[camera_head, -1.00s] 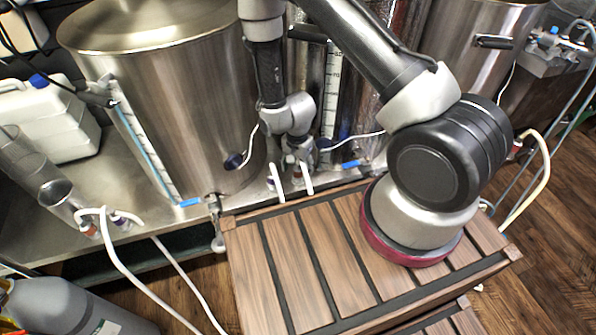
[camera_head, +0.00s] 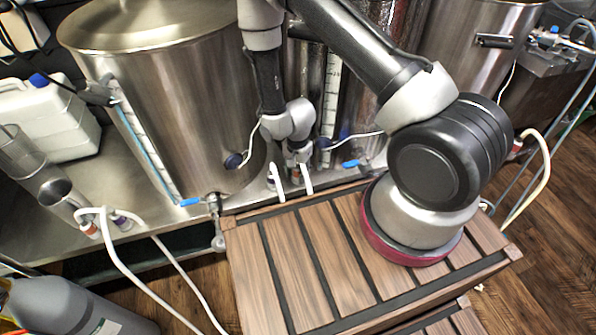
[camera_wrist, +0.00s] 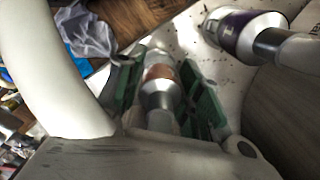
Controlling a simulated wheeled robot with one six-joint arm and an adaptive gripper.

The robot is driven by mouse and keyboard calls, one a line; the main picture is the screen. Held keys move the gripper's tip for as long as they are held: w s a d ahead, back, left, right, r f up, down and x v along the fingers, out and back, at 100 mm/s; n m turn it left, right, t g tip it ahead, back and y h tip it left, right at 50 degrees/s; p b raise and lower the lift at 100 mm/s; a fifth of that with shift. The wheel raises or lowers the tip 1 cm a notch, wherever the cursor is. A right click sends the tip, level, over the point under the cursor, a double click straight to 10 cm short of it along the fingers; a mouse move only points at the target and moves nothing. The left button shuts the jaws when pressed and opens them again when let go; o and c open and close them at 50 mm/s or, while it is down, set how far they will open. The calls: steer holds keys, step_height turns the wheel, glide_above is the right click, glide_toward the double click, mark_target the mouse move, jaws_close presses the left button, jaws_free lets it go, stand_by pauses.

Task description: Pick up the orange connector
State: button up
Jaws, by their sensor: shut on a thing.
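In the wrist view, the orange connector (camera_wrist: 158,74) is a metal fitting with a copper-orange band. It lies between the two green-padded fingers of my gripper (camera_wrist: 163,88). The fingers are shut on its sides. Its lower end runs into a pale grey piece toward the bottom of the wrist view. In the head view, my wrist hangs in front of the steel vessels above the metal counter, and the fingers and held connector cannot be made out clearly.
A purple-banded connector (camera_wrist: 240,32) lies close to the right of my gripper. A thick white hose (camera_wrist: 52,75) passes on the left. In the head view, a large steel kettle (camera_head: 165,100) stands left, and a slatted wooden platform (camera_head: 290,265) is in front.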

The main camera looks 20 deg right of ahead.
steer(key=shift+s+a+r, duration=0.15)
steer(key=shift+r, duration=0.3)
step_height(320, 180, up, 6)
steer(key=shift+s+a+r, duration=0.1)
steer(key=shift+a+r, duration=0.05)
steer(key=s+a, duration=1.3)
steer(key=shift+s+a, duration=0.25)
steer(key=shift+s, duration=0.1)
steer(key=shift+r, duration=2.15)
steer(key=s+a+r+n, duration=0.3)
steer(key=a, duration=0.4)
steer(key=s+a+r+n, duration=0.2)
steer(key=s+a+r, duration=0.1)
steer(key=a, duration=0.4)
steer(key=shift+a+f, duration=0.1)
steer(key=shift+f, duration=3.15)
